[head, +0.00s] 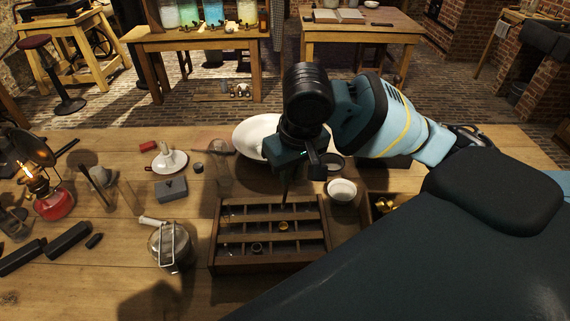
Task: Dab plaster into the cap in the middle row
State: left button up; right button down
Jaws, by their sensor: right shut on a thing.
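My right gripper (298,160) is above the far part of a wooden rack (268,265), shut on a thin dark tool (285,195). The tool points down, and its tip appears over the rack's far rows; I cannot tell whether it touches anything. The rack has several slatted rows. A brass-coloured cap (283,226) sits in a middle row, and a darker ring-like cap (256,248) sits in a nearer row. A small white bowl (342,191) with pale contents stands right of the rack. My left gripper is not in view.
A large white dish (252,137) stands behind the rack, partly hidden by my right arm. A lidded glass jar (170,247) stands left of the rack, and a lit red lamp (52,203) at far left. Black bars (68,240) lie front left. A box with brass pieces (384,205) is at right.

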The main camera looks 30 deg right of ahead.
jog(key=shift+s+f, duration=0.2)
jog(key=shift+s, duration=0.05)
jog(key=shift+x, duration=1)
jog(key=shift+s+x, duration=0.15)
jog(key=shift+x, duration=0.55)
jog(key=shift+s+x, duration=0.15)
jog(key=shift+x, duration=0.55)
jog(key=shift+s+f, duration=0.1)
jog(key=shift+f, duration=1.65)
dwell(1.2)
jog(key=shift+r, duration=0.1)
jog(key=shift+w+v, duration=0.25)
jog(key=shift+v, duration=0.95)
jog(key=shift+w+v, duration=0.25)
jog(key=shift+v, duration=1)
jog(key=shift+w+v, duration=0.25)
jog(key=shift+v, duration=0.95)
jog(key=shift+r, duration=0.2)
